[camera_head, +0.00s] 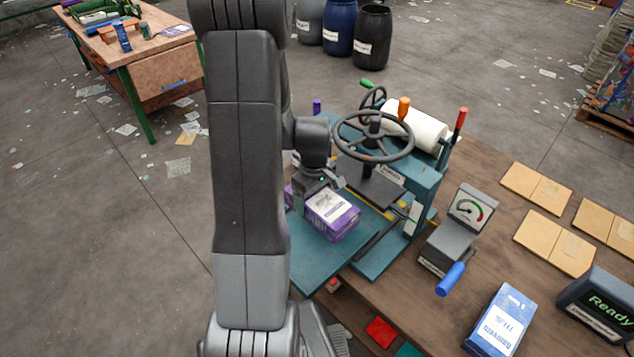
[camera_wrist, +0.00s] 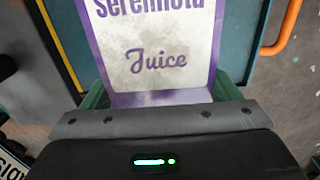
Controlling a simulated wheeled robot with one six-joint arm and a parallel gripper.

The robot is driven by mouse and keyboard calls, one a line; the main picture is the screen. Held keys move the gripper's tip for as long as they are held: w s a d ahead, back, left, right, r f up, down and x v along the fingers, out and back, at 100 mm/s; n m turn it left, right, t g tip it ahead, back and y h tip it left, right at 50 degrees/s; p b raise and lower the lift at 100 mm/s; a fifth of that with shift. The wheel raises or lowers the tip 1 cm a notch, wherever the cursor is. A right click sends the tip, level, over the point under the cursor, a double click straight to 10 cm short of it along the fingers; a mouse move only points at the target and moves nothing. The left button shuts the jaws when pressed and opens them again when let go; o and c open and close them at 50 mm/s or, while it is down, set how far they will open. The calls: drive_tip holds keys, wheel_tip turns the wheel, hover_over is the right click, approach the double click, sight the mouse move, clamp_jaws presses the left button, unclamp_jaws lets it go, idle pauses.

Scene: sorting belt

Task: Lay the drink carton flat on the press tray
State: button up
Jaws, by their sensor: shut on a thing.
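The drink carton (camera_head: 333,211) is a purple box with a white label. It lies on its side over the teal press tray (camera_head: 322,262) in the head view. I cannot tell whether it touches the tray. Part of the carton's far end is hidden by my gripper.
The press with a handwheel (camera_head: 374,137) and dark plate stands right behind the tray. A gauge box (camera_head: 452,238) with a blue-handled lever is to the right. A blue carton (camera_head: 502,320) lies at the front right, beside a "Ready" display (camera_head: 602,305). Tan pads (camera_head: 553,242) lie farther right.

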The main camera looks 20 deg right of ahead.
drive_tip(key=shift+w+d+f, duration=0.1)
drive_tip(key=shift+w, duration=0.05)
drive_tip(key=shift+s+f+b, duration=0.25)
drive_tip(key=shift+f+b, duration=2)
drive_tip(key=shift+f, duration=1.2)
drive_tip(key=shift+w+f+b, duration=0.1)
drive_tip(key=shift+f+b, duration=0.25)
drive_tip(key=shift+b, duration=0.05)
drive_tip(key=o, duration=0.9)
drive_tip(key=shift+c, duration=0.2)
drive_tip(key=shift+r, duration=0.1)
